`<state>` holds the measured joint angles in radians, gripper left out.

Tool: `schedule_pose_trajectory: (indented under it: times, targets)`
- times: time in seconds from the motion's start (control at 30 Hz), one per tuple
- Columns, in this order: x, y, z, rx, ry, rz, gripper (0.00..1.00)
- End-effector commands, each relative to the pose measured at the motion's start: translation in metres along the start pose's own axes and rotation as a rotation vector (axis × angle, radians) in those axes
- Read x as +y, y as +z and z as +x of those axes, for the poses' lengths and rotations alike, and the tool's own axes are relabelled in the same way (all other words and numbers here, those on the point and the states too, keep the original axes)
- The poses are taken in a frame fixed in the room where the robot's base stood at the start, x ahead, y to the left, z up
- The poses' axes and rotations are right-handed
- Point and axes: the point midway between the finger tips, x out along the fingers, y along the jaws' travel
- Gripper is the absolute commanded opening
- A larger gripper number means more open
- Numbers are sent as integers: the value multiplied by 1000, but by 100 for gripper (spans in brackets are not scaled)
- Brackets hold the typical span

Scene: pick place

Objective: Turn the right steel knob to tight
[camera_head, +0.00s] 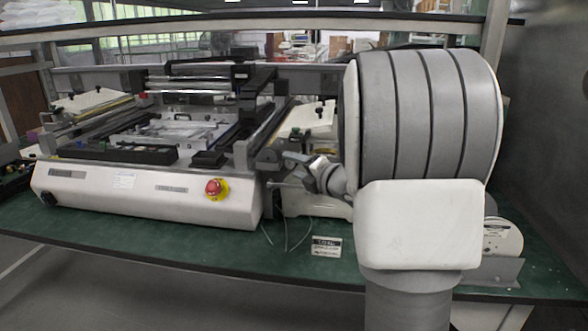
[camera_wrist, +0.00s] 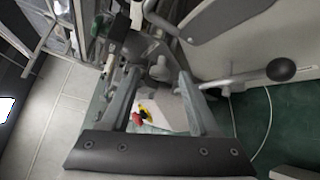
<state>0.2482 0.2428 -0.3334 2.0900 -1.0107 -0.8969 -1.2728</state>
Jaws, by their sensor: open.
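My gripper (camera_wrist: 160,72) is open in the wrist view, with one finger on each side of a grey rounded knob-like part (camera_wrist: 161,69). I cannot tell whether the fingers touch it. I cannot tell which of these is the right steel knob. In the head view my gripper (camera_head: 284,171) is beside the right end of the white machine (camera_head: 145,196). My arm hides much of that area, and no knob is clear there.
A red emergency stop button (camera_head: 215,189) on yellow is on the machine's front; it also shows between my fingers (camera_wrist: 139,117). A small sign (camera_head: 326,246) and loose cables lie on the green table (camera_head: 150,240). A white reel (camera_head: 502,238) stands at the right.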

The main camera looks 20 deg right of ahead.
Motion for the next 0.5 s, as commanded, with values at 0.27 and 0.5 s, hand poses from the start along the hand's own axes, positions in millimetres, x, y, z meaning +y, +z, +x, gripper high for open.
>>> schedule_pose_trajectory:
  times: [0.27,0.5]
  targets:
    - [0,0,2,0,1,0,61]
    - [0,0,2,0,0,0,20]
